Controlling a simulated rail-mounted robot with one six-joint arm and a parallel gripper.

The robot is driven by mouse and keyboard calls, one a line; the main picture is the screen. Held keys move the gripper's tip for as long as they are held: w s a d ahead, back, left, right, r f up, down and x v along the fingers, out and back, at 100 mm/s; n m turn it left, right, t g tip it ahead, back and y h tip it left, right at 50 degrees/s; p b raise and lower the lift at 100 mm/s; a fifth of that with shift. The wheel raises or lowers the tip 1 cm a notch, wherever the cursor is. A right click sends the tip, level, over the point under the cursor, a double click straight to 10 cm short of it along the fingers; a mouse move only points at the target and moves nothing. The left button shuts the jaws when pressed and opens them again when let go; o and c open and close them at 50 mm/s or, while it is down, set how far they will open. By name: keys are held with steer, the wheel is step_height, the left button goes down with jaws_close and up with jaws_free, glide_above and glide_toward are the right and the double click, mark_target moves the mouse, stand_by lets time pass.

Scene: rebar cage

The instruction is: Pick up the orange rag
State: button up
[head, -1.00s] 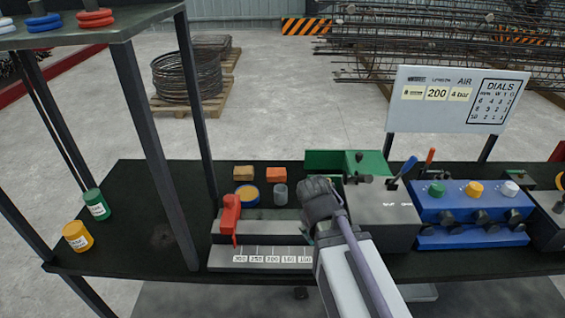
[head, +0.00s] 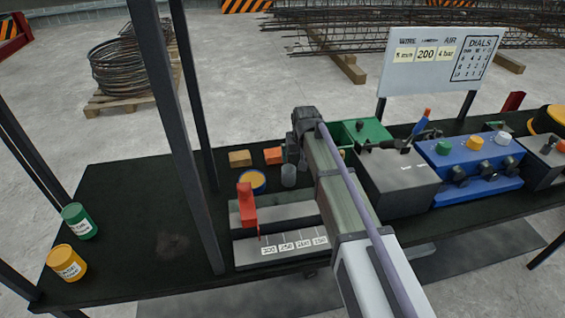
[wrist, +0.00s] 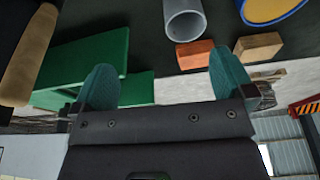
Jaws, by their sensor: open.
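The orange rag (head: 273,155) looks like a small folded block lying on the dark bench, beside a tan block (head: 240,158). In the wrist view the orange rag (wrist: 195,54) lies beyond the fingertips, between the two fingers and nearer the right one. My gripper (head: 292,160) is just right of the rag in the head view, with its fingers partly hidden by the wrist. In the wrist view the two teal fingers of my gripper (wrist: 165,82) are apart, with nothing between them.
A grey cup (head: 289,176) and a blue-rimmed yellow tin (head: 252,181) stand in front of the rag. A green box (head: 362,132) is close to the right of my gripper. A dark shelf post (head: 192,130) rises to the left.

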steer(key=t+b, duration=0.1)
steer(key=b, duration=0.1)
glide_toward(276, 152)
steer(key=shift+n+y, duration=0.3)
steer(key=b+x, duration=0.5)
steer(key=shift+s+d+f, duration=0.15)
steer(key=shift+s+d, duration=0.05)
steer(key=shift+s, duration=0.1)
steer(key=shift+w+f, duration=0.2)
steer(key=shift+f, duration=0.1)
steer(key=shift+r, duration=0.2)
steer(key=b+x, duration=0.5)
steer(key=shift+f, duration=0.2)
steer(key=shift+r, duration=0.3)
steer(key=c, duration=0.7)
